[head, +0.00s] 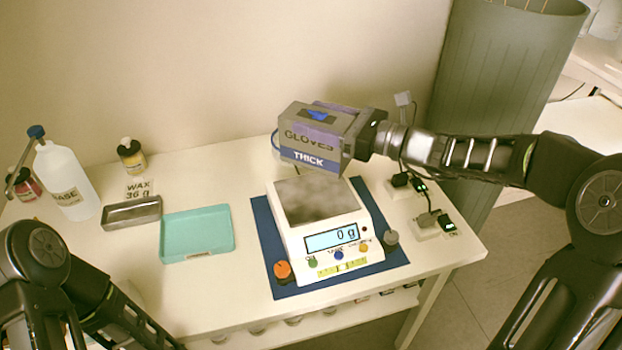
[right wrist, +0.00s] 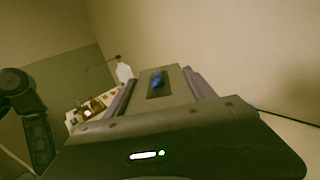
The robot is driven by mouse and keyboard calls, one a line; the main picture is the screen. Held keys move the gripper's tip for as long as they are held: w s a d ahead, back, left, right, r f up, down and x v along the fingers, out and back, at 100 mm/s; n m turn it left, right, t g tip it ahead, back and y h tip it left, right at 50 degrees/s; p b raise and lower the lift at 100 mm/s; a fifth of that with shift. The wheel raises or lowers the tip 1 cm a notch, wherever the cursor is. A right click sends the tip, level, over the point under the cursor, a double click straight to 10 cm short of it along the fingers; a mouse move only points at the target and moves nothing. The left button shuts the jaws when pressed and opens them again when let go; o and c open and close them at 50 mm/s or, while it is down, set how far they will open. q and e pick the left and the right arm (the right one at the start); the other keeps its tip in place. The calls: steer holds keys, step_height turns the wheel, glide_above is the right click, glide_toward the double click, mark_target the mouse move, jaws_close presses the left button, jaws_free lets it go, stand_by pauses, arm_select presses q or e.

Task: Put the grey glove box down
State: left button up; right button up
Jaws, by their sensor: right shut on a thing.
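The grey glove box (head: 312,136) has a purple and blue label reading "GLOVES THICK" and a blue patch in its top opening. It is held in the air above the back of the scale, tilted slightly. My right gripper (head: 350,140) is shut on it from the right side. In the right wrist view the grey box (right wrist: 178,92) lies between the purple-grey fingers, with the blue patch on its face. My left arm shows at the lower left of the head view, but its gripper is out of the picture.
A white scale (head: 318,215) reading 0 g stands on a dark blue mat (head: 268,240). A teal tray (head: 197,234), a metal tin (head: 132,213), a WAX card (head: 139,189), a BASE bottle (head: 66,180) and small bottles stand left. Plugs and sockets (head: 430,222) lie right.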

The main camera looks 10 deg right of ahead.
mark_target(316, 159)
steer(key=shift+s+r, duration=0.1)
steer(key=shift+s, duration=0.05)
steer(key=shift+f, duration=3.15)
steer(key=shift+f+b, duration=0.35)
steer(key=shift+f, duration=1.5)
steer(key=shift+f, duration=0.25)
steer(key=o, duration=1.7)
steer(key=shift+r, duration=0.2)
